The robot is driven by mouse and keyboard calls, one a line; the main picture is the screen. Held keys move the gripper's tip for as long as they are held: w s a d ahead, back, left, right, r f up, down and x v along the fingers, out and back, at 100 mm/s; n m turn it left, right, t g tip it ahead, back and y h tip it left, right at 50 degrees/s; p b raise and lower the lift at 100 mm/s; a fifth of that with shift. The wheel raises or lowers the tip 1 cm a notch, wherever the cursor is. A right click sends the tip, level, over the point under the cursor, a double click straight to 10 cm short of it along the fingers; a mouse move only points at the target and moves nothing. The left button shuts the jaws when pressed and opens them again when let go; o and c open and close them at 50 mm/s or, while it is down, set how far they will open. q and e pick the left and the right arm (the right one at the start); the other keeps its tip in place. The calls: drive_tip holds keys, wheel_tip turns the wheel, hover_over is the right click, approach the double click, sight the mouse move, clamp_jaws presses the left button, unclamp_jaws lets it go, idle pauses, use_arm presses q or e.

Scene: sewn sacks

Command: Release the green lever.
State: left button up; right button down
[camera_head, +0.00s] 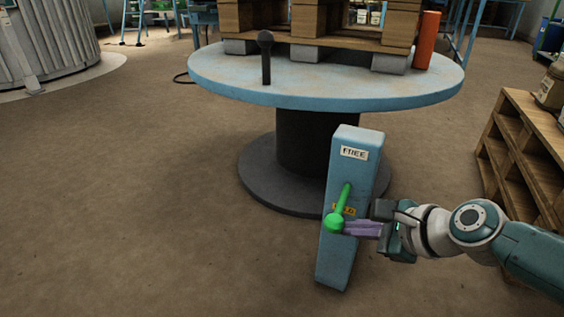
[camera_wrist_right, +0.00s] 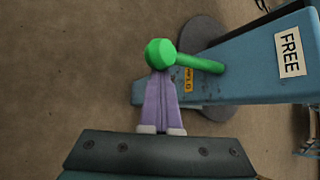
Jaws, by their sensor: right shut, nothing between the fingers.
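The green lever (camera_head: 342,208) is on the front of a blue post (camera_head: 345,260) and points down toward the viewer, its round knob at the lower end. In the right wrist view the lever (camera_wrist_right: 200,63) runs sideways, with its knob at the left end. My right gripper (camera_head: 348,228) is shut and empty, with its purple fingertips at the knob. In the right wrist view the fingertips (camera_wrist_right: 160,75) meet the knob's lower edge; I cannot tell if they touch it. My left gripper is not in view.
A "FREE" label (camera_head: 354,153) is near the post's top, and a yellow label (camera_head: 344,210) is partly hidden behind the lever. A round blue table (camera_head: 300,88) bearing a pallet stands behind the post. A wooden pallet stack (camera_head: 520,150) stands at right. The floor at left is clear.

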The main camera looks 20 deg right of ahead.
sight(336, 214)
wheel_tip(336, 214, up, 5)
drive_tip(key=m+g+y+p, duration=0.1)
drive_tip(key=p, duration=0.1)
drive_tip(key=m+g+y+p, duration=0.1)
drive_tip(key=p, duration=0.1)
drive_tip(key=shift+w+r+g+y, duration=0.1)
drive_tip(key=shift+r+g+y, duration=0.1)
drive_tip(key=shift+g+y, duration=0.2)
use_arm(q)
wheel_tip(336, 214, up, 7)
drive_tip(key=p, duration=0.1)
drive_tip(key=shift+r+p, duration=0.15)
drive_tip(key=shift+p, duration=0.25)
use_arm(e)
drive_tip(key=shift+w+d+r, duration=0.15)
drive_tip(key=shift+r, duration=0.35)
drive_tip(key=shift+w+d+r, duration=0.1)
drive_tip(key=shift+w+r, duration=0.05)
drive_tip(key=shift+r, duration=0.35)
